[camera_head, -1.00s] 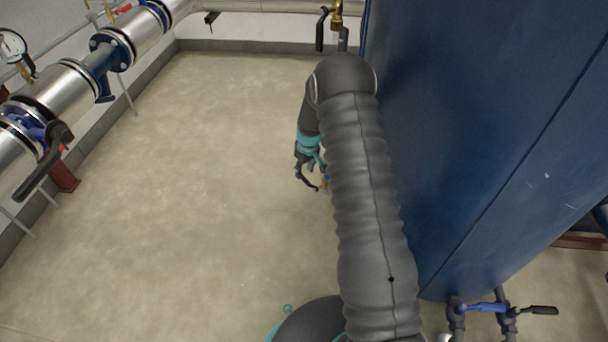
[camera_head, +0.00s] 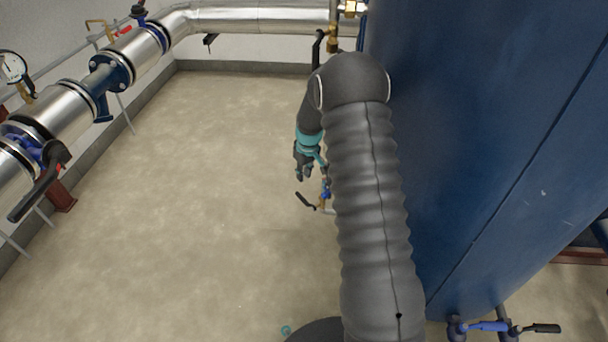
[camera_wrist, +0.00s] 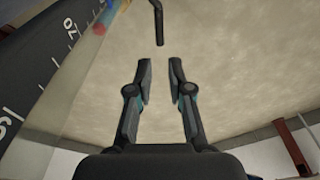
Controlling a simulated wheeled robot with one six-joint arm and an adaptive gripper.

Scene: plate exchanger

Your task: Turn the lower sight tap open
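The lower sight tap (camera_head: 321,207) shows in the head view as a small brass fitting beside the blue tank, partly hidden by my arm. Its black lever (camera_head: 306,200) points up and left from the brass. In the wrist view the lever (camera_wrist: 158,22) is a dark bent bar at the top middle. My gripper (camera_head: 304,171) hangs just above the lever in the head view. In the wrist view my gripper (camera_wrist: 161,76) has its two fingers apart with only floor showing between them. The lever lies beyond the fingertips, roughly in line with the gap, and does not appear to be touched.
The blue tank (camera_head: 490,130) fills the right side. A dark scale with white marks (camera_wrist: 50,75) runs along the left of the wrist view, near a blurred red and blue part (camera_wrist: 103,18). Silver pipes (camera_head: 75,95) line the left wall. The floor (camera_head: 200,200) between is clear.

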